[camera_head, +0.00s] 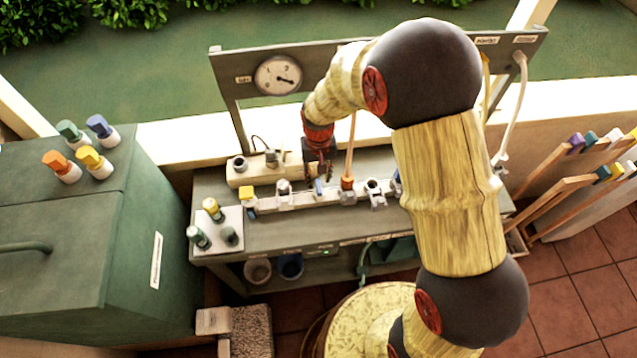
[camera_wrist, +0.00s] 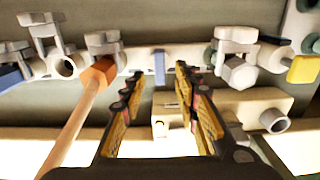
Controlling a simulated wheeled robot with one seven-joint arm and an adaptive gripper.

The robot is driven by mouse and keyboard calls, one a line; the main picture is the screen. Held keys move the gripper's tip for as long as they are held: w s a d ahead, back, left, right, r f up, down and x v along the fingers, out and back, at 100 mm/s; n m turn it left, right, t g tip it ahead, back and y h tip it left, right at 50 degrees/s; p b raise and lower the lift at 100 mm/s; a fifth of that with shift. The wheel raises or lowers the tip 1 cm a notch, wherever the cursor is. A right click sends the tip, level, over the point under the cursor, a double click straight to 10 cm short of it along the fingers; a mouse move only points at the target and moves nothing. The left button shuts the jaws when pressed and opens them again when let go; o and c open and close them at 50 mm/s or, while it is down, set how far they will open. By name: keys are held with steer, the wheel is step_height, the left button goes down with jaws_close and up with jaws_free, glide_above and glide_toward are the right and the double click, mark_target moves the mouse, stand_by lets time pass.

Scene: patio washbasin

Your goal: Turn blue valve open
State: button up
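A row of pale pipework with taps (camera_head: 284,192) runs along the bench. A blue handle (camera_head: 319,187) sits on it between a pale tap and an orange connector (camera_head: 347,183). In the wrist view the blue handle (camera_wrist: 159,66) is a narrow upright strip, seen between the tips of my gripper (camera_wrist: 158,72). The two fingers stand apart, one on each side of it, with gaps visible; I cannot tell how far ahead it lies. In the head view my gripper (camera_head: 318,158) points down just behind the handle. Another blue part shows at the wrist view's left edge (camera_wrist: 12,75).
A yellow handle (camera_head: 246,192) is at the row's left end. A beige block with pipe stubs (camera_head: 258,168) lies behind the row. A gauge (camera_head: 279,75) hangs on the back frame.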

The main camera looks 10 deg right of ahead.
mark_target(319, 186)
steer(key=shift+f, duration=2)
steer(key=shift+c, duration=0.3)
steer(key=c, duration=0.7)
jaws_close()
